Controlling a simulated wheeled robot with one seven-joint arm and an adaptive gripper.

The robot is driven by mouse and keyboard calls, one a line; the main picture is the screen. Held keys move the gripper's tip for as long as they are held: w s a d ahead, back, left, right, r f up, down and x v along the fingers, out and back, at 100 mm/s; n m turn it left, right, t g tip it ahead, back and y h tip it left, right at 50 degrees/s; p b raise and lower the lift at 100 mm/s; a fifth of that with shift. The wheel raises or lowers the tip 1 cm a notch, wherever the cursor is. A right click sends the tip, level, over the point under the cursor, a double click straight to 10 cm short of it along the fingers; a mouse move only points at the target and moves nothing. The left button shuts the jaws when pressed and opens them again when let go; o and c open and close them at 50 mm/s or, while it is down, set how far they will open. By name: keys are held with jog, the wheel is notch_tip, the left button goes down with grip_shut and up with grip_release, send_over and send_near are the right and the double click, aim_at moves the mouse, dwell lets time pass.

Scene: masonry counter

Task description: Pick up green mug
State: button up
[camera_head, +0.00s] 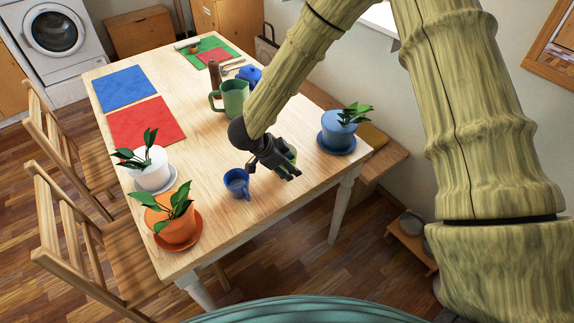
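A tall green mug (235,98) stands upright on the wooden table, with its handle toward the left. Its right side is close to my arm in the picture. My dark gripper (286,167) is over the near right part of the table, to the right of and nearer than the mug, apart from it. A small pale green patch shows between or behind the fingers; I cannot tell what it is. The finger opening is too small and overlapped to read.
A blue mug (236,183) stands left of my gripper. Potted plants stand in a blue pot (339,131), a white pot (151,169) and an orange pot (172,222). A blue teapot (250,74) and brown bottle (214,75) are behind the green mug. Red mat (147,123) lies left.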

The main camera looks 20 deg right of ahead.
notch_tip(320, 180, up, 10)
jog(key=b, duration=0.1)
jog(key=shift+f, duration=0.2)
dwell(0.8)
